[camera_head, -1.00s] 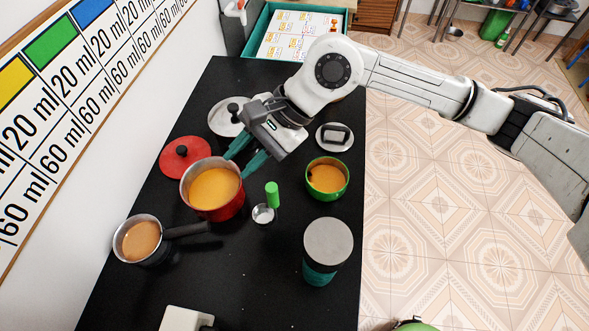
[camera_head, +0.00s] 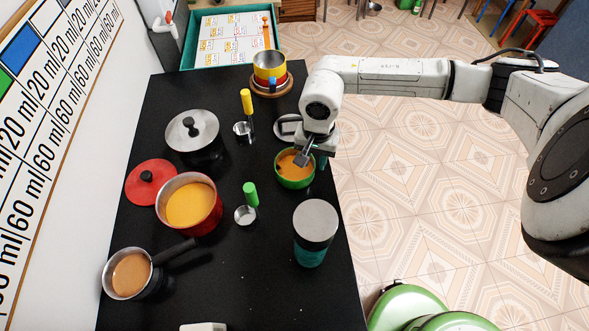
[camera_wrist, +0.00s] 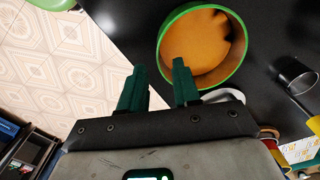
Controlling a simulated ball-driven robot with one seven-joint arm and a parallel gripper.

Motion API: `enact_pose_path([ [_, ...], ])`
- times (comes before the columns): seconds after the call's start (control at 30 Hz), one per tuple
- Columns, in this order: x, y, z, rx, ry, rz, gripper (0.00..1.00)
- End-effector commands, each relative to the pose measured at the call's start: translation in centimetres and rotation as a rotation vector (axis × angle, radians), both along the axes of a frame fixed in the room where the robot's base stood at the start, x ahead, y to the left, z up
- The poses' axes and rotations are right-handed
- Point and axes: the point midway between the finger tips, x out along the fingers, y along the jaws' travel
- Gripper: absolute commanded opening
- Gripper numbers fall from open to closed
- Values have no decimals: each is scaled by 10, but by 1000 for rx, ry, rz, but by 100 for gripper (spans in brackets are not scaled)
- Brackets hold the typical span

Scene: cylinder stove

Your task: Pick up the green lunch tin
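The green lunch tin (camera_head: 296,182) is a round, open green tin with an orange filling, standing on the right part of the black worktop. In the wrist view the tin (camera_wrist: 235,72) shows at the upper middle, its rim facing the camera. My gripper (camera_head: 318,160) is above the tin's upper right edge in the head view. In the wrist view its two dark green fingers (camera_wrist: 160,66) stand apart with nothing between them. They point at the tin's rim and do not visibly hold it. Some of the tin's far edge is hidden by the gripper in the head view.
A teal canister with a grey lid (camera_head: 315,222) stands in front of the tin. A small measuring cup with green handle (camera_head: 246,214) and a red pot (camera_head: 208,222) are to its left. A grey round item (camera_head: 285,128) is behind it. The worktop's right edge is close.

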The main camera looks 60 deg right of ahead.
Motion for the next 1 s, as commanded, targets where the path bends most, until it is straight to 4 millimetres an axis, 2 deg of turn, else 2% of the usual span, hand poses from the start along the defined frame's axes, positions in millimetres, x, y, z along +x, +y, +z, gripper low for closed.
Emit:
enact_pose_path([
  [0.4,0,0,-43,3,-1,-4,32],
  [0.73,0,0,-49,0,-1,-1,32],
  [1.0,0,0,-49,1,-1,-1,7],
])
